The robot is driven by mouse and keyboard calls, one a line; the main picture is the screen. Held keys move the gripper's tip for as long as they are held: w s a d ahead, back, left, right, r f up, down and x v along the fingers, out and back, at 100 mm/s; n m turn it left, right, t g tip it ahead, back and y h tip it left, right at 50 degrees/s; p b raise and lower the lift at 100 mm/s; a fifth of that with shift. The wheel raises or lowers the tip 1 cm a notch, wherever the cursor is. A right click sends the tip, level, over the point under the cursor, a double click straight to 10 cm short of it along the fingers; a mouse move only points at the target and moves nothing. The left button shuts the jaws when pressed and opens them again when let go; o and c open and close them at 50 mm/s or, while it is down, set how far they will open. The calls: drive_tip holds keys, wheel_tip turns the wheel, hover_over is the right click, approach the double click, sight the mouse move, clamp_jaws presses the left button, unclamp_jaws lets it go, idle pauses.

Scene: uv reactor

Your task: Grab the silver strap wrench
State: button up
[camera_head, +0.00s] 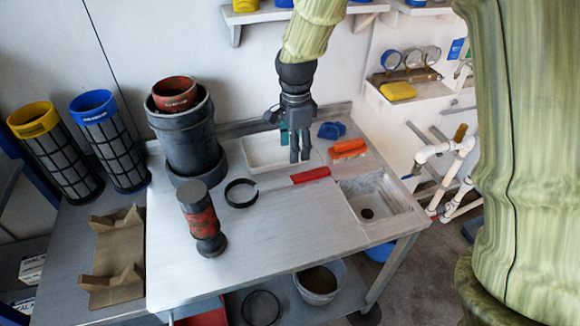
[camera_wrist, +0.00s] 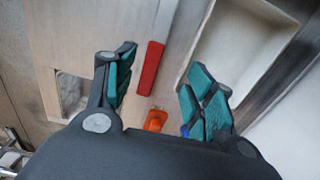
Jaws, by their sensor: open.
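No wholly silver wrench stands out. In the head view, a red bar-shaped handle (camera_head: 310,174) lies flat on the metal table, with a dark round band (camera_head: 241,193) to its left. They look lined up, perhaps as one strap wrench, but I cannot tell if they join. My gripper (camera_head: 298,152) points down above the back of the table, near the white tray, apart from the handle. In the wrist view my gripper (camera_wrist: 164,88) is open and empty, with the red handle (camera_wrist: 150,68) showing below, between the fingers. The band is outside that view.
A white tray (camera_head: 258,151) lies behind the handle. An orange object (camera_head: 347,148) and a blue object (camera_head: 331,130) are to the right, above a sink (camera_head: 370,200). A red-and-black cylinder (camera_head: 201,220) stands upright in front left. A large grey housing (camera_head: 188,135) stands back left.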

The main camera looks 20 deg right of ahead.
sight(296, 177)
drive_tip(key=shift+s+f, duration=0.7)
drive_tip(key=shift+s, duration=0.15)
drive_tip(key=f, duration=0.1)
drive_tip(key=w+f, duration=0.1)
drive_tip(key=f, duration=0.2)
drive_tip(key=shift+w, duration=0.3)
drive_tip(key=shift+s+d+f, duration=0.1)
drive_tip(key=shift+s+f, duration=0.05)
drive_tip(key=shift+s, duration=0.25)
wheel_tip(296, 177, down, 3)
drive_tip(key=shift+w+f+p, duration=0.15)
drive_tip(key=shift+f+p, duration=0.05)
drive_tip(key=shift+p, duration=0.2)
drive_tip(key=shift+f, duration=0.55)
clamp_jaws()
